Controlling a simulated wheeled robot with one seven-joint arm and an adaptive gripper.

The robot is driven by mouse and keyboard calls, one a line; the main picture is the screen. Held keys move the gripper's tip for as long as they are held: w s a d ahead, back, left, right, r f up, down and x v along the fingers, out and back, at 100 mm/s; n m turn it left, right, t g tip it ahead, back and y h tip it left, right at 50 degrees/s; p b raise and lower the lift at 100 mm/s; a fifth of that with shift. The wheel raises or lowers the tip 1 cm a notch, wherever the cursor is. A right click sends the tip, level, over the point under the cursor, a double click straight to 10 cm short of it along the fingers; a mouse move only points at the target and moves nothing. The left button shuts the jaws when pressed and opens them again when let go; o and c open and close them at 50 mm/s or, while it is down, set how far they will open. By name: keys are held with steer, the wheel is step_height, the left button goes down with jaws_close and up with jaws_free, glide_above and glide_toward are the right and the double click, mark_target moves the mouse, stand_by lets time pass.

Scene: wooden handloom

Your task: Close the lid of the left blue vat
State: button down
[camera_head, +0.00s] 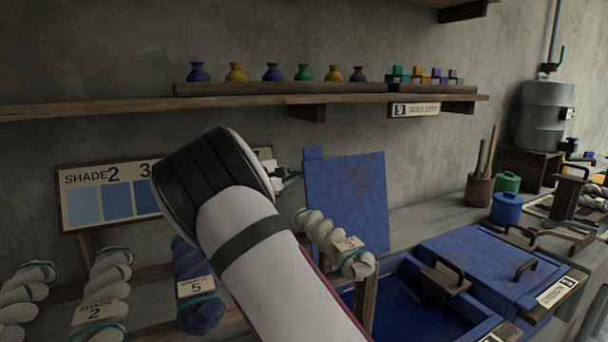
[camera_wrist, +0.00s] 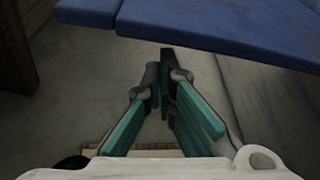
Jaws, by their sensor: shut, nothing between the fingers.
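The left blue vat (camera_head: 402,312) is open, with its dark blue inside showing. Its blue lid (camera_head: 347,205) stands raised, almost upright, near the wall at the back of the vat. My gripper (camera_head: 290,174) is by the lid's left edge in the head view, partly hidden by my arm. In the wrist view my gripper (camera_wrist: 165,88) has its teal fingers shut and empty. A blue panel (camera_wrist: 235,25), which looks like the lid, crosses the top of that view beyond the fingertips. I cannot tell whether they touch it.
A second blue vat with a closed lid (camera_head: 490,262) is to the right. A shade board (camera_head: 105,195) stands left. A shelf (camera_head: 240,103) with small pots runs above. A blue jar (camera_head: 507,208) stands on the bench.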

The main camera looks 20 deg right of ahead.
mark_target(331, 170)
steer(key=x, duration=0.8)
steer(key=shift+b, duration=0.45)
steer(key=s+m+b, duration=0.1)
steer(key=s+b, duration=0.1)
steer(key=s+r+m+b, duration=0.1)
steer(key=b, duration=0.1)
steer(key=s+r+m+h+b, duration=0.1)
steer(key=s+b, duration=0.1)
steer(key=shift+s+d+t+b, duration=0.1)
steer(key=shift+s+t+b, duration=0.2)
steer(key=shift+s+t, duration=0.1)
steer(key=shift+s+d+r+m+b, duration=0.15)
steer(key=shift+s+r+m+b, duration=0.1)
steer(key=shift+s+m+b, duration=0.45)
steer(key=shift+s, duration=0.1)
